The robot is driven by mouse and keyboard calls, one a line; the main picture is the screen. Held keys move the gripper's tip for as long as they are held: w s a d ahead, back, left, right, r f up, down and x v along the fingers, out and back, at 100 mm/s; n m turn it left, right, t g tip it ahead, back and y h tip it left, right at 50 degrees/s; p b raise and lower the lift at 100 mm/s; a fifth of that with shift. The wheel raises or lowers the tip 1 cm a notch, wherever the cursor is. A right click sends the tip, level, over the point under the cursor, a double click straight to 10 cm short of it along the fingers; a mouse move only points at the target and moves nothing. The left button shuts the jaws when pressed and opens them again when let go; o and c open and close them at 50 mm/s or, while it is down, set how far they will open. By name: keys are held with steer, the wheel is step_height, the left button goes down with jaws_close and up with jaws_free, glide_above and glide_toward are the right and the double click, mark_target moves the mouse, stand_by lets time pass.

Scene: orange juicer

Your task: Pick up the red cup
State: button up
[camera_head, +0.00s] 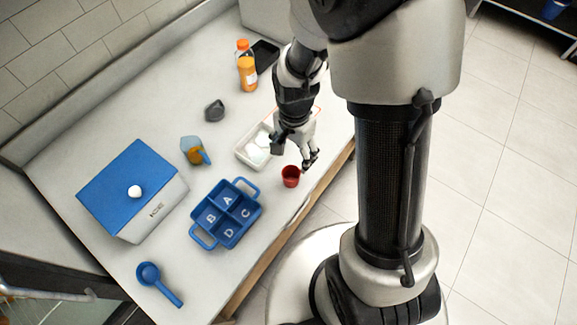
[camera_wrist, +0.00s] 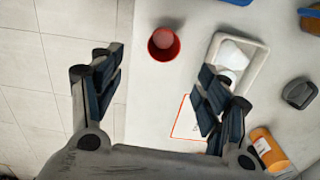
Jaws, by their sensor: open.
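The red cup (camera_head: 291,177) stands upright near the table's right edge in the head view. In the wrist view the red cup (camera_wrist: 163,44) is ahead of the fingertips, and I see into its open top. My gripper (camera_head: 294,155) is just above and behind the cup in the head view. In the wrist view my gripper (camera_wrist: 155,78) has its two fingers wide apart with nothing between them. The cup lies beyond the fingertips, roughly in line with the gap.
A white tray (camera_head: 241,152) with white items is close beside the gripper. A blue tray (camera_head: 258,205) with lettered compartments stands nearby.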

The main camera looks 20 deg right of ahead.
steer(key=b, duration=0.2)
glide_toward(291, 173)
steer(key=s, duration=0.3)
steer(key=shift+w+a+f+b, duration=0.15)
steer(key=shift+f+b, duration=0.25)
steer(key=shift+f, duration=0.55)
steer(key=shift+w+a+f+b, duration=0.15)
steer(key=shift+f+b, duration=0.25)
steer(key=shift+f, duration=0.6)
steer(key=shift+w+a+f+b, duration=0.15)
steer(key=shift+f+b, duration=0.25)
steer(key=shift+f, duration=0.55)
steer(key=shift+d+r, duration=0.1)
steer(key=c, duration=0.9)
